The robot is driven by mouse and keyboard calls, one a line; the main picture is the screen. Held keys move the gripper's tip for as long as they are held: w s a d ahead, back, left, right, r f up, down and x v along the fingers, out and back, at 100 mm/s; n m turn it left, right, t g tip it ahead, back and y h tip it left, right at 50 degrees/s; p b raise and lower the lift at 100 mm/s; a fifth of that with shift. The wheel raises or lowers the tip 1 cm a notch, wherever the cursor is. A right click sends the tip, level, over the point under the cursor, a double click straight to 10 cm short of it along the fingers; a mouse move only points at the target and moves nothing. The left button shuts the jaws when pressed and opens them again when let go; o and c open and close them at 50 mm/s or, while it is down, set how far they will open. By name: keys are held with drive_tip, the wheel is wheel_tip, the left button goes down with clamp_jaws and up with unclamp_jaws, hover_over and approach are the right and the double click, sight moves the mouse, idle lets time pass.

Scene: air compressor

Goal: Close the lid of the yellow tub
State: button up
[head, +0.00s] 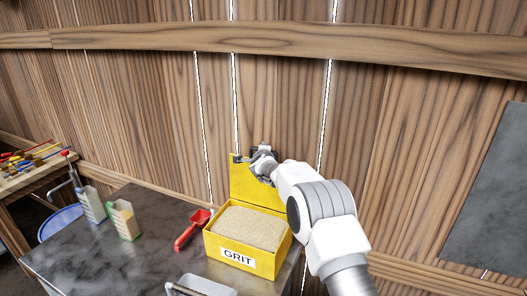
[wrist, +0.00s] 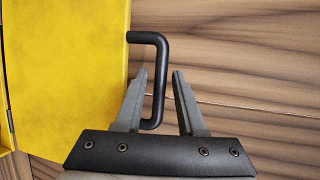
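The yellow tub (head: 238,256) marked GRIT stands on the dark table, filled with pale grit (head: 247,228). Its yellow lid (head: 243,182) stands open and roughly upright at the tub's back edge; it also fills the left of the wrist view (wrist: 65,70). A black handle (wrist: 158,60) sticks out from the lid. My gripper (wrist: 160,71) is open, with the handle's long bar between its two fingers and gaps visible on both sides. In the head view my gripper (head: 262,152) is at the lid's top, and my arm hides part of the lid's right side.
A red scoop (head: 192,230) lies left of the tub. Two small containers (head: 92,204) (head: 124,221) stand further left on the table (head: 145,258). A grey-rimmed object (head: 200,286) is at the front. A plank wall (head: 130,110) rises close behind the lid.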

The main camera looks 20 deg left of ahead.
clamp_jaws()
idle(1.2)
